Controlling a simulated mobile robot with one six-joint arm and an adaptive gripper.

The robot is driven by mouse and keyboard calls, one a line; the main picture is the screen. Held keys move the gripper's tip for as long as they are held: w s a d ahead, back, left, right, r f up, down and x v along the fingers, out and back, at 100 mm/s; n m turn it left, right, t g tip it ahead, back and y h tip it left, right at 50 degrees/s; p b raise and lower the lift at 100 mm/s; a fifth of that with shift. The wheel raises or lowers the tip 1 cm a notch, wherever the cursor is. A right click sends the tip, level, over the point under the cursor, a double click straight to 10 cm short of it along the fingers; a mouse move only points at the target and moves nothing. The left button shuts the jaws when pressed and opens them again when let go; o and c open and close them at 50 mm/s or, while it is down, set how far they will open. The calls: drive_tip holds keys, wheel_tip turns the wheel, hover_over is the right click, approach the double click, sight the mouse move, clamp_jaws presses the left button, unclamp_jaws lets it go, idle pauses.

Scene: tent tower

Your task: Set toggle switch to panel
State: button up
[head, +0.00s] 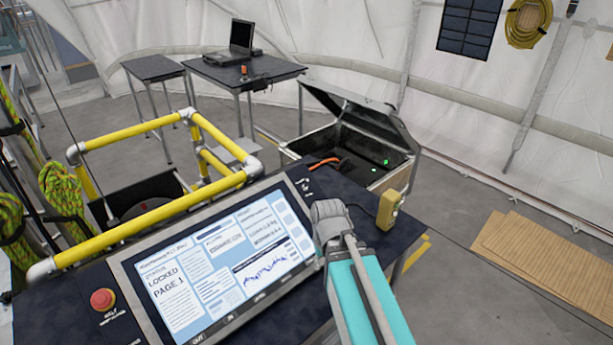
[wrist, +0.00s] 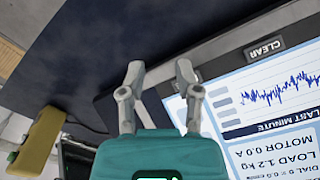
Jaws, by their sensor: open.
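A control console carries a lit screen (head: 225,260) that reads "LOCKED PAGE 1" in the head view. A small dark fitting with white markings (head: 304,187) sits on the console top beyond the screen's upper right corner; it may be the toggle switch, but it is too small to be sure. My gripper (head: 331,212) is over the screen's right edge in the head view. In the wrist view my gripper (wrist: 160,74) has its two fingers apart with nothing between them, over the dark console surface beside the screen (wrist: 270,110). No switch is clear in the wrist view.
A yellow box (head: 388,208) stands at the console's right end, close to my gripper. A red button (head: 102,299) is at the left. Yellow rails (head: 150,212) and an open case (head: 375,165) lie behind. Floor at right is partly clear beside brown boards (head: 550,260).

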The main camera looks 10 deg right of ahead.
drive_tip(key=shift+w+r+p, duration=0.8)
drive_tip(key=shift+w+r, duration=0.25)
drive_tip(key=shift+w, duration=0.05)
clamp_jaws()
drive_tip(key=w+r+t+y+p, duration=0.1)
drive_tip(key=w+r+t+p, duration=0.4)
drive_tip(key=w+r+p, duration=1.2)
drive_tip(key=w+r, duration=0.2)
drive_tip(key=w, duration=0.4)
drive_tip(key=shift+d+n, duration=0.3)
drive_tip(key=shift+d, duration=0.1)
drive_tip(key=shift+r, duration=0.1)
